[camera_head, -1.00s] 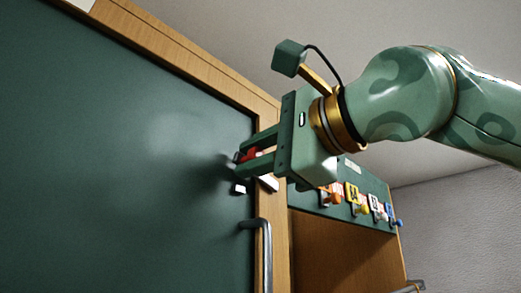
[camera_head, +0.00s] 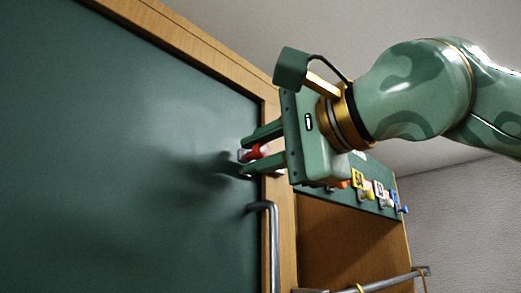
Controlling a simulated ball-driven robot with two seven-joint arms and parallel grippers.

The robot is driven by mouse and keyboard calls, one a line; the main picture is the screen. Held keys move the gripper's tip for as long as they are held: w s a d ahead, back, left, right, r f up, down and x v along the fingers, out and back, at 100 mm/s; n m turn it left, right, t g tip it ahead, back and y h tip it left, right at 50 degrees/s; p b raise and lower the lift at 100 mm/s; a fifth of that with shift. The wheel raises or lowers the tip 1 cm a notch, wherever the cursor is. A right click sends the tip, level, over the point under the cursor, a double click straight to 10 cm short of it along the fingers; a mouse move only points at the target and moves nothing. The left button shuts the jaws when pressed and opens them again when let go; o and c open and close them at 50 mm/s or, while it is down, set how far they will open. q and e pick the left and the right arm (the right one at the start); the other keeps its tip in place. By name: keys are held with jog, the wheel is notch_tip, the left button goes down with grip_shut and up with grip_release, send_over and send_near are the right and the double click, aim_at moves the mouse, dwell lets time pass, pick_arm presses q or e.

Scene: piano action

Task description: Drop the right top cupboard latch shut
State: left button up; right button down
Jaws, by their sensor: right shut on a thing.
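The cupboard door (camera_head: 110,170) is a large dark green panel in a wooden frame (camera_head: 283,215), and looks shut. The latch shows as a small red and metal piece (camera_head: 258,151) at the door's right edge, above the door handle (camera_head: 266,212). My right gripper (camera_head: 260,155) reaches in from the right, and its two green fingers are closed on the red part of the latch. The fingers hide part of the latch, so I cannot tell its exact angle. My left gripper is not in view.
Right of the frame is an open wooden compartment (camera_head: 345,243) under a green panel with several coloured knobs and tags (camera_head: 378,192). A metal rail (camera_head: 392,281) crosses at the lower right. A grey wall (camera_head: 465,225) stands beyond.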

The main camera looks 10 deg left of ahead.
jog(key=c, duration=1.3)
grip_release()
jog(key=shift+f, duration=0.1)
jog(key=b+v, duration=0.4)
jog(key=v, duration=1.2)
jog(key=shift+s+d, duration=0.1)
jog(key=shift+d, duration=0.05)
